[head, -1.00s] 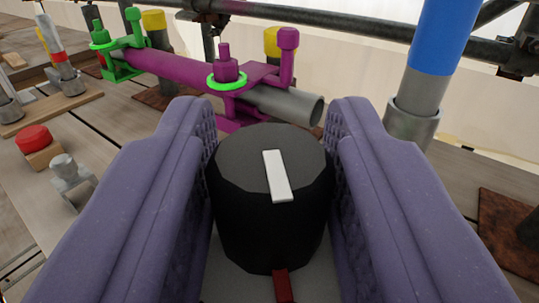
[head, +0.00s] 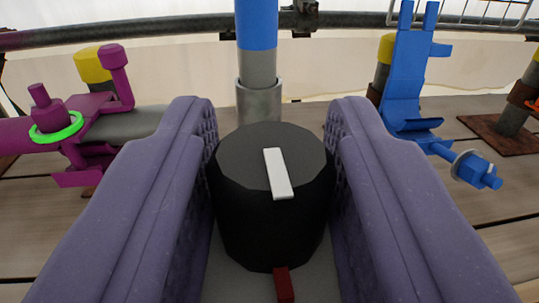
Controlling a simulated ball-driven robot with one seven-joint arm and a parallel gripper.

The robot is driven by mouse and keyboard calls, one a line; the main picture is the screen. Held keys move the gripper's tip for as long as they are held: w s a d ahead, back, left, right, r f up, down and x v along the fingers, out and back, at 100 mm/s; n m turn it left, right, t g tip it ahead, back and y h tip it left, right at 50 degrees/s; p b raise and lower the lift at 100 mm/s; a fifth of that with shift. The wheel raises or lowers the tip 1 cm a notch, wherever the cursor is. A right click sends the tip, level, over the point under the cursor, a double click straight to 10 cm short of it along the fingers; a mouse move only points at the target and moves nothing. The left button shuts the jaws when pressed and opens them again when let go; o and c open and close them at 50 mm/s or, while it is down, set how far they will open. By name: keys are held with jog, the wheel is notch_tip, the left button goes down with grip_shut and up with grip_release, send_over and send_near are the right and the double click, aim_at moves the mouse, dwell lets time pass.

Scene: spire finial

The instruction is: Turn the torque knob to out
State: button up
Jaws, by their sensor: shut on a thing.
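The torque knob (head: 255,228) is a black, many-sided cylinder with a white pointer bar (head: 278,174) on its top face. It stands in the middle of the head view. My gripper (head: 271,170) is shut on the knob, with one purple padded finger on its left side and one on its right. The pointer bar runs nearly straight up the picture, its far end tilted slightly left. A small dark red mark (head: 284,284) shows at the knob's near lower edge. Any label for "out" is not visible.
A magenta clamp with a green ring (head: 57,127) stands at the left. A blue-topped grey post (head: 258,60) rises behind the knob. A blue bracket (head: 405,75) stands at the right, with a rusty plate (head: 507,135) beyond it. A dark rail (head: 150,30) crosses the back.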

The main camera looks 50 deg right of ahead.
jog(key=shift+g, duration=0.3)
jog(key=o, duration=0.9)
jog(key=shift+o, duration=0.2)
jog(key=p+v, duration=0.2)
jog(key=v, duration=0.5)
jog(key=shift+s+a, duration=0.25)
jog(key=shift+a, duration=0.05)
jog(key=shift+f, duration=0.1)
